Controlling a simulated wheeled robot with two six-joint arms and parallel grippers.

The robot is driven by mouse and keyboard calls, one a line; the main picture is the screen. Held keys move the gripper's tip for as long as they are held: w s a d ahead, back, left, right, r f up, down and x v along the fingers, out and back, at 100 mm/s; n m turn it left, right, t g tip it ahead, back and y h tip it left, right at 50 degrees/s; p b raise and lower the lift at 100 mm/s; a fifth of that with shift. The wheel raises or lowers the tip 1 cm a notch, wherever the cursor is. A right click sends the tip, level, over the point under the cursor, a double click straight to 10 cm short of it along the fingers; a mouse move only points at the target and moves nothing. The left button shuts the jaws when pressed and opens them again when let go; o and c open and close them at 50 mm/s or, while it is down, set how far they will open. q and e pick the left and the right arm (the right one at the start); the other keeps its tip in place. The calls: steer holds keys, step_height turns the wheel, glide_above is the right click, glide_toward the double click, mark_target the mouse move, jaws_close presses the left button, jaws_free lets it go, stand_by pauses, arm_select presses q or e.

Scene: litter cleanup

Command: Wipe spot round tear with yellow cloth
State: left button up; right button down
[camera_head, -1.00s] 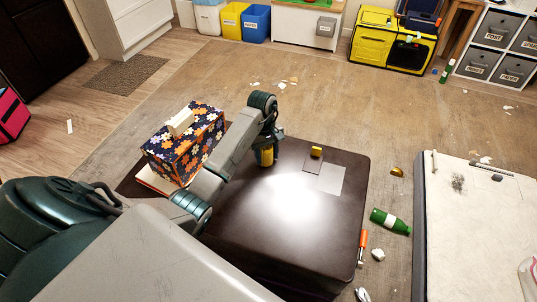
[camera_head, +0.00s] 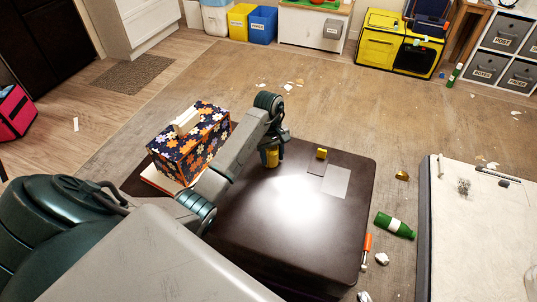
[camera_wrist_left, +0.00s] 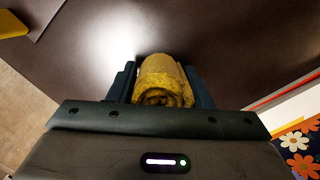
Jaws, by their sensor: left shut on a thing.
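My left gripper (camera_head: 270,160) is shut on the rolled yellow cloth (camera_wrist_left: 162,80), just above or on the dark brown table (camera_head: 300,245); I cannot tell whether the cloth touches it. The cloth also shows in the head view (camera_head: 271,158). In the left wrist view the cloth sits between the two fingers (camera_wrist_left: 162,90). No tear-shaped spot is clear on the tabletop, where a bright glare covers the middle. A dark smudge (camera_head: 464,187) marks the white surface (camera_head: 475,240) at right. My right gripper is not in view.
A flowered tissue box (camera_head: 190,150) stands on the table's left. A grey sheet (camera_head: 335,183) and a small yellow block (camera_head: 322,154) lie at its far side. A green bottle (camera_head: 394,225), an orange-handled tool (camera_head: 367,245) and scraps lie on the floor at right.

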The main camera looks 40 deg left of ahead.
mark_target(273, 148)
arm_select(q)
steer(key=shift+r, duration=0.3)
stand_by(0.4)
steer(key=o, duration=0.9)
jaws_close()
steer(key=shift+r+p, duration=2)
steer(key=shift+r, duration=0.75)
